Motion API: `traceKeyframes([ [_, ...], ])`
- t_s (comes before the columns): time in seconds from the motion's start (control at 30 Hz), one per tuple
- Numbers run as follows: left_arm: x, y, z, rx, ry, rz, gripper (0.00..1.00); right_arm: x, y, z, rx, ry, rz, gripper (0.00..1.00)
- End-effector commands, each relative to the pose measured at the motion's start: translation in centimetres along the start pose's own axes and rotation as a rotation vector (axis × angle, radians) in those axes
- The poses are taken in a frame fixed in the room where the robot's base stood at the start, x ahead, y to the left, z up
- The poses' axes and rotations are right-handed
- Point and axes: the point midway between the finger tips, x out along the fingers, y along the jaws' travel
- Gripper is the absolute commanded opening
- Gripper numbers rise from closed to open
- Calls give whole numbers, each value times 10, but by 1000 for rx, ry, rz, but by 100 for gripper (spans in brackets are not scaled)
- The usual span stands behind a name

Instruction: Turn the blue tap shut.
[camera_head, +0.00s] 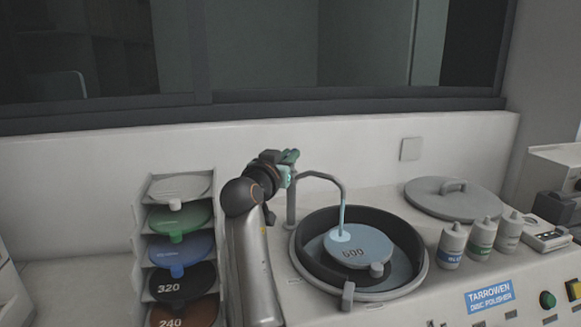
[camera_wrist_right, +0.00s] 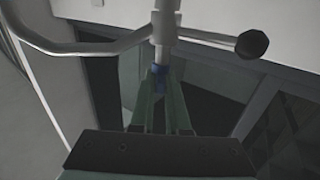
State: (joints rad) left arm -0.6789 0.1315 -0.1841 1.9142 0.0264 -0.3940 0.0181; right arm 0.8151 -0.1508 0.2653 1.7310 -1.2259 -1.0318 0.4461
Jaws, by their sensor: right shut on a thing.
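The blue tap (camera_wrist_right: 159,71) shows in the right wrist view as a small blue piece on a grey upright pipe. My right gripper (camera_wrist_right: 160,88) has its green fingers shut on the tap, one on each side. In the head view my right gripper (camera_head: 290,156) is at the top of the grey spout pipe (camera_head: 322,175), and the tap is hidden there. A pale blue stream of water (camera_head: 342,222) runs from the spout onto the 600 disc (camera_head: 360,246). My left gripper is not in view.
The disc sits in a dark round bowl (camera_head: 312,232). A rack of coloured discs (camera_head: 180,220) stands left of my right arm. A grey lid (camera_head: 455,200) and several bottles (camera_head: 481,236) are at the right. A bar with a dark knob (camera_wrist_right: 252,44) crosses near the pipe.

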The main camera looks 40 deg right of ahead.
Motion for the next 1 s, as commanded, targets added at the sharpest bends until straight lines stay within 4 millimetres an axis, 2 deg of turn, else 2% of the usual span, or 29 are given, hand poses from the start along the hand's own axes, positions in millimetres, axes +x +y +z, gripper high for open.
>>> traceKeyframes([
  [0.1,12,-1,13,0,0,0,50,0,-4,5,-1,0,99,0],
  [0.3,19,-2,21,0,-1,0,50,1,-6,2,-3,2,273,0],
  [0.6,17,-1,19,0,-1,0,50,2,-7,-1,-3,2,474,0],
  [1.0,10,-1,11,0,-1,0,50,4,-8,-1,-4,-1,638,0],
])
